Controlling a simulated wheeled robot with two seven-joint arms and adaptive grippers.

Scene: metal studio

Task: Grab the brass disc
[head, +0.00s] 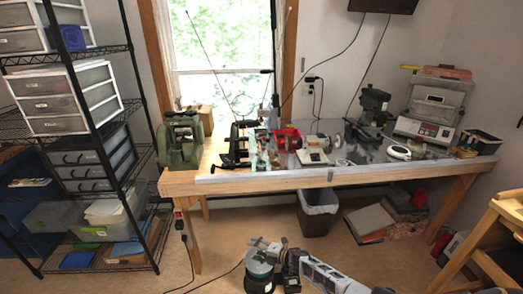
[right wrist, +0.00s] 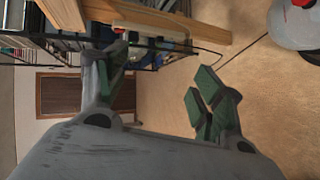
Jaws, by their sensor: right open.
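I cannot make out the brass disc for certain in either view; the small items on the workbench (head: 225,180) are too small to tell apart. My right gripper (head: 262,245) is low in front of the bench, near the bottom middle of the head view, well apart from the bench top. In the right wrist view its two green-padded fingers (right wrist: 160,92) stand wide apart with nothing between them, only floor and a distant door behind. My left gripper is not in view.
The bench holds a green machine (head: 180,140), a red bin (head: 287,137), a dark drill press (head: 373,112) and a scale (head: 428,125). A black wire shelf (head: 135,80) stands left. A waste bin (head: 318,215) is under the bench, and a wooden chair (head: 505,225) is at right.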

